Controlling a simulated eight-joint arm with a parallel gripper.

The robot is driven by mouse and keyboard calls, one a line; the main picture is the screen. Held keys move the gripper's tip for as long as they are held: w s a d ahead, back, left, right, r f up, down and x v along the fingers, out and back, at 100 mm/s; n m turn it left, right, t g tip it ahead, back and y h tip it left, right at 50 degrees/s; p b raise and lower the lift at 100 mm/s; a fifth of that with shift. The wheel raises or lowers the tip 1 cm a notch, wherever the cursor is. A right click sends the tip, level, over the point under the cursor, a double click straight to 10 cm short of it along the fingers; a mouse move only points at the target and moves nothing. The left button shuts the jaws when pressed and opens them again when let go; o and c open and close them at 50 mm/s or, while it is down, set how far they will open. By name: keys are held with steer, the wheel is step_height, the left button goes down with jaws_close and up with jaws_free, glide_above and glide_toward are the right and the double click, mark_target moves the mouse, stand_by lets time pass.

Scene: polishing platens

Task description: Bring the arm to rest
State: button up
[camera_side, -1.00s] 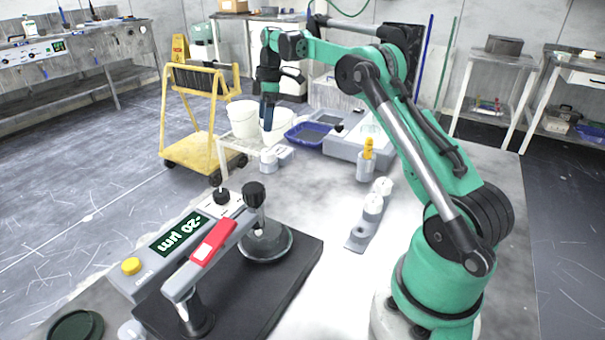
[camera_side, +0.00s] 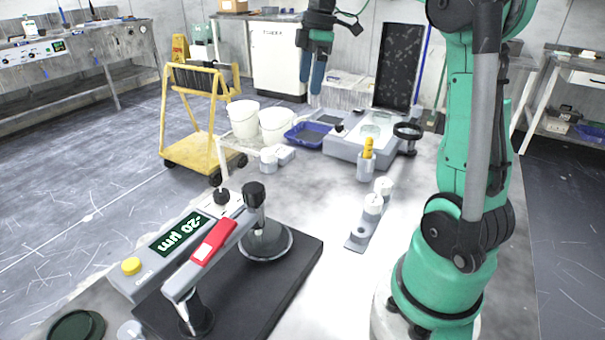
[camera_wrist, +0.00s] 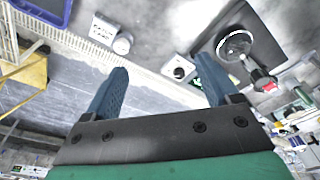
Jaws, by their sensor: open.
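My gripper (camera_side: 315,78) hangs high above the far part of the workbench in the side view, fingers pointing down. Its two blue fingers also show in the wrist view (camera_wrist: 160,88), spread apart with nothing between them. In the side view it is well clear of the blue tray (camera_side: 307,134) and the grey polishing machine (camera_side: 352,148) below. My arm is raised, its upper links partly outside the top of the side view.
A gauge stand with a red label (camera_side: 213,241) and a "-20 µm" display (camera_side: 180,235) stands at the front left. White buckets (camera_side: 243,118), a bottle rack (camera_side: 362,226) and a cup with a yellow-topped item (camera_side: 366,164) stand around. Free bench lies mid-front.

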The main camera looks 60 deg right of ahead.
steer(key=s+a, duration=0.4)
steer(key=s, duration=0.4)
steer(key=s+a, duration=0.5)
steer(key=s, duration=0.2)
steer(key=shift+s, duration=0.4)
